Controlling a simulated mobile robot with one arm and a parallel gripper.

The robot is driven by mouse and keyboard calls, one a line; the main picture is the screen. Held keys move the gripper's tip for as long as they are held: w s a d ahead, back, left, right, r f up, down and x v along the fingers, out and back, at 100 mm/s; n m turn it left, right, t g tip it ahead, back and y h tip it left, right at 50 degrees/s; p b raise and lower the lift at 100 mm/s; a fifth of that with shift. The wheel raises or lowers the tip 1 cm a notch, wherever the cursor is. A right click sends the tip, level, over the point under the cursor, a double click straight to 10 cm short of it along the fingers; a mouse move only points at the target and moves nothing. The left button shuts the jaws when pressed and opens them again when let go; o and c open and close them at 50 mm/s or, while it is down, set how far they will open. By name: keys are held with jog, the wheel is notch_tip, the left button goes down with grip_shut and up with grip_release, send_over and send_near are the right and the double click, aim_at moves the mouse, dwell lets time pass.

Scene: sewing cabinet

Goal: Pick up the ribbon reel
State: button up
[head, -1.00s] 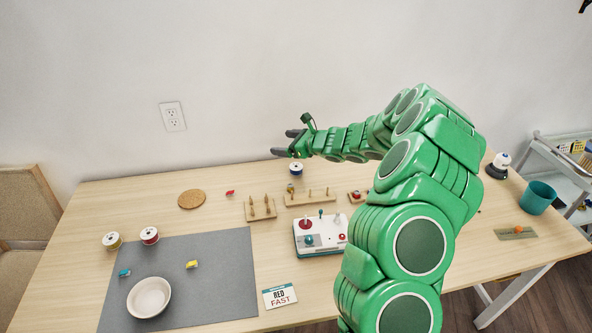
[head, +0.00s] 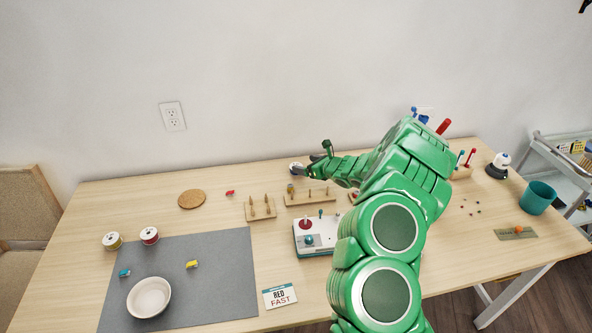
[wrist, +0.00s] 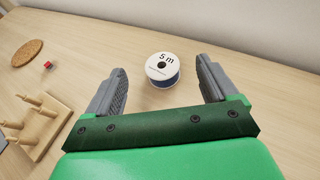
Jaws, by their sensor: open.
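The ribbon reel (wrist: 162,70) has a white top marked "5 m" and dark blue ribbon around its side. It stands upright on the table, ahead of my open gripper (wrist: 162,80) in the wrist view, roughly centred between the two grey fingertips. The fingers appear apart from it. In the head view the reel (head: 295,167) is at the back of the table, just left of my gripper (head: 316,164), and is partly hidden by the fingers.
A wooden peg rack (head: 310,198) and a smaller peg block (head: 260,212) stand in front of the reel. A cork disc (head: 192,199) lies to the left. The wall rises behind the table (head: 150,195). The table between disc and reel is mostly clear.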

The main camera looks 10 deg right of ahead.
jog(key=shift+f, duration=1.05)
jog(key=x, duration=0.3)
jog(key=shift+w+a+f, duration=0.2)
jog(key=shift+w+a, duration=0.05)
jog(key=shift+w+a+f, duration=0.1)
jog(key=shift+w+a, duration=0.2)
jog(key=shift+w, duration=0.25)
jog(key=shift+c, duration=0.4)
jog(key=c, duration=1)
jog(key=shift+c, duration=0.2)
